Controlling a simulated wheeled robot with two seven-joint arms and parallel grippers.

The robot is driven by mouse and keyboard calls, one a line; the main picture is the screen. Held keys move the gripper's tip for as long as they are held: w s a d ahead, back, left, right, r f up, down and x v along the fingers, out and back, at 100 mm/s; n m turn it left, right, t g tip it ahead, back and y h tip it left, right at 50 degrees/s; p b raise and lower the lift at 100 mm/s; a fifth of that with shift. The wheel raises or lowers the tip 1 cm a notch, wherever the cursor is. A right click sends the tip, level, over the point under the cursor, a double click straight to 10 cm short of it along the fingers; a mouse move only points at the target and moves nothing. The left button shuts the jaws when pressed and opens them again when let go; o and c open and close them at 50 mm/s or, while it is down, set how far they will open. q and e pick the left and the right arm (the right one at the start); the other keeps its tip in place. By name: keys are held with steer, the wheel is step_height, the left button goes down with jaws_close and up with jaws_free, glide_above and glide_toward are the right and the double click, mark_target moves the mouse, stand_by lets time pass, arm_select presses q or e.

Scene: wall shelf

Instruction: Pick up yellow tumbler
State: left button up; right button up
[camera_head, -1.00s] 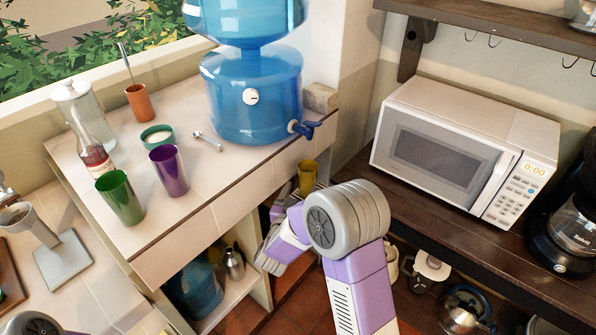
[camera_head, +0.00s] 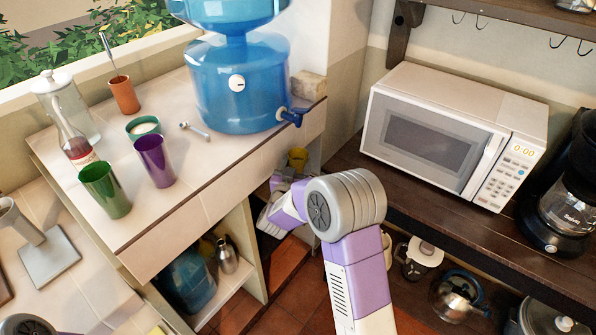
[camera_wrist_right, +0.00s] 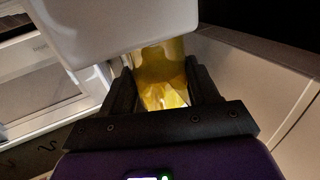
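The yellow tumbler (camera_head: 298,156) shows in the head view just beyond my right gripper (camera_head: 285,183), below the counter's right end and beside the wall. In the right wrist view the yellow tumbler (camera_wrist_right: 161,82) sits between the two black fingers of my right gripper (camera_wrist_right: 160,76). The fingers lie close against both its sides, and the gripper looks shut on it. A pale block hides part of the tumbler at the top of that view. My left gripper is out of view; only a bit of my left arm shows at the bottom left.
The tiled counter (camera_head: 225,190) holds a green cup (camera_head: 105,191), a purple cup (camera_head: 155,161), an orange cup (camera_head: 124,96) and a blue water dispenser (camera_head: 238,85). A white microwave (camera_head: 455,130) stands on the dark shelf at right. Its edge is close to my right arm.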

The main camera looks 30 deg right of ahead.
steer(key=c, duration=0.6)
steer(key=shift+c, duration=0.2)
steer(key=shift+r, duration=0.15)
